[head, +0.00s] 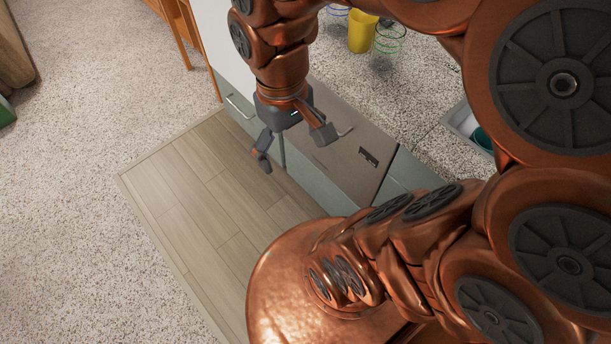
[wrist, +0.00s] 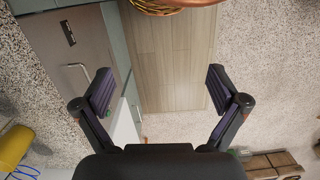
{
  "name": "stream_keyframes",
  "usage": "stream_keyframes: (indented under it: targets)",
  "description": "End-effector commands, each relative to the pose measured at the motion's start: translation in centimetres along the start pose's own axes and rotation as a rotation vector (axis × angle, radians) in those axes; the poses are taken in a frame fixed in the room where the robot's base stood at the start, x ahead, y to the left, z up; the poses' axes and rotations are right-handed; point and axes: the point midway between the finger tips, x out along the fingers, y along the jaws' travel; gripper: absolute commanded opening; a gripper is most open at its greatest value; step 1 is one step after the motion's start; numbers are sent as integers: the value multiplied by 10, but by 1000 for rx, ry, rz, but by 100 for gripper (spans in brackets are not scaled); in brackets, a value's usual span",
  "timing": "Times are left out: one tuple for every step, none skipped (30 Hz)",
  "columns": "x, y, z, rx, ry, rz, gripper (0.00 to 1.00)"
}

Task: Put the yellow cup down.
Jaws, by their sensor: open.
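The yellow cup (head: 362,31) stands on the speckled counter (head: 405,95) at the top of the head view, between wire-like rings. It also shows at the left edge of the wrist view (wrist: 15,146), partly cut off. My gripper (head: 291,149) hangs over the wooden floor, in front of the counter's cabinet and to the left of and below the cup in the picture. Its two fingers are spread wide in the wrist view (wrist: 161,90), with nothing between them. The cup is apart from my gripper.
A blue wire ring (head: 338,10) and a green wire ring (head: 389,38) are beside the cup. A panel with a handle (head: 335,150) is close to my gripper. A sink (head: 462,122) is set in the counter at right. The wooden floor (head: 195,195) is clear.

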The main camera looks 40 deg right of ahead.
Motion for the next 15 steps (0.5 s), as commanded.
stream_keyframes:
  targets:
    - [7, -3, 12, 1, -10, 4, 97]
    - [11, -5, 18, 5, -14, 6, 97]
    - [15, -6, 24, 11, -18, 8, 97]
    - [18, -8, 29, 14, -22, 9, 97]
    - [21, -9, 33, 16, -27, 9, 97]
    - [24, -10, 38, 20, -33, 10, 97]
    - [27, -10, 42, 22, -36, 11, 97]
    - [28, -10, 44, 24, -38, 11, 97]
    - [30, -11, 47, 27, -40, 11, 97]
    - [31, -11, 48, 28, -41, 12, 97]
    - [31, -11, 49, 29, -41, 12, 97]
    - [32, -12, 50, 30, -42, 12, 97]
    - [32, -12, 50, 31, -42, 12, 97]
    - [32, -12, 50, 31, -42, 12, 97]
    - [32, -12, 50, 31, -42, 12, 97]
